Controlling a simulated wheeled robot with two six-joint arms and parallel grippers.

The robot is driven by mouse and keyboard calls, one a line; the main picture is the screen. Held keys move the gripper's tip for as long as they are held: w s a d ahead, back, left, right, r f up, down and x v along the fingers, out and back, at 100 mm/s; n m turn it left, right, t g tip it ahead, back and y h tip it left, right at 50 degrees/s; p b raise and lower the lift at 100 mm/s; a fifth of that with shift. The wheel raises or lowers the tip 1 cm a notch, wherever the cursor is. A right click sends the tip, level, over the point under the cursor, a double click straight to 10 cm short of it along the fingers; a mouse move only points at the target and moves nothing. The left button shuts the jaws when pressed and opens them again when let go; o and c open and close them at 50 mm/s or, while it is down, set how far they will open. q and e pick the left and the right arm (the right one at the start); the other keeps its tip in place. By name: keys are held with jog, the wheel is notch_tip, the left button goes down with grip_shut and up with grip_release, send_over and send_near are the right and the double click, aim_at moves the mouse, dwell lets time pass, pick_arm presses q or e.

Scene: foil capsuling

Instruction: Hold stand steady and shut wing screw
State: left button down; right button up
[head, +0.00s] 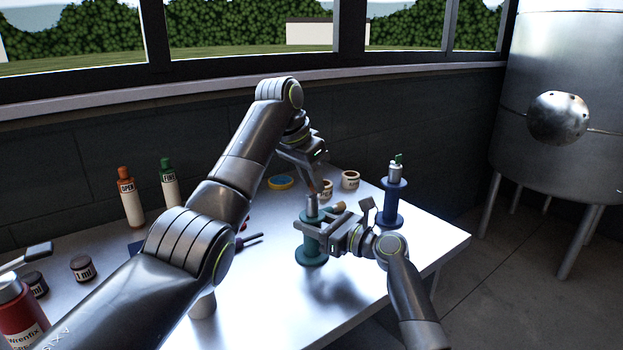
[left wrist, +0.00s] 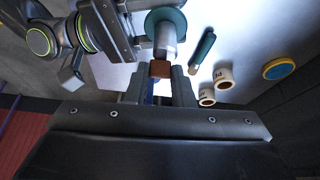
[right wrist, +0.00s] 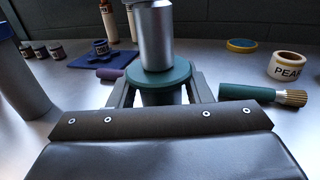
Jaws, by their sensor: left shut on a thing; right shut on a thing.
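A teal spool-shaped stand (head: 313,257) with a silver cylinder (right wrist: 155,38) on top stands upright on the table. My right gripper (head: 322,233) is shut around the stand's narrower middle, below the upper teal disc (right wrist: 160,76). A small red-brown wing screw (left wrist: 161,69) sits at the top end of the silver cylinder. My left gripper (left wrist: 159,84) comes from above and is shut on this screw. The left fingertips partly hide the screw, and its exact angle is hard to tell.
A blue stand (head: 390,203) with a green screw (head: 399,158) is at the right back. Tape rolls (head: 350,179), a yellow-blue roll (head: 281,182) and a teal-handled brush (right wrist: 262,94) lie close by. Bottles (head: 130,200) and jars (head: 82,267) are at the left.

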pick_arm(q)
jog(key=c, duration=1.2)
grip_release()
jog(key=shift+c, duration=0.2)
jog(key=shift+r, duration=0.1)
jog(key=v, duration=1.1)
jog(key=shift+s+a+r, duration=0.15)
jog(key=shift+s+r, duration=0.05)
jog(key=shift+r, duration=0.15)
pick_arm(e)
jog(key=o, duration=1.4)
jog(key=shift+d, duration=0.1)
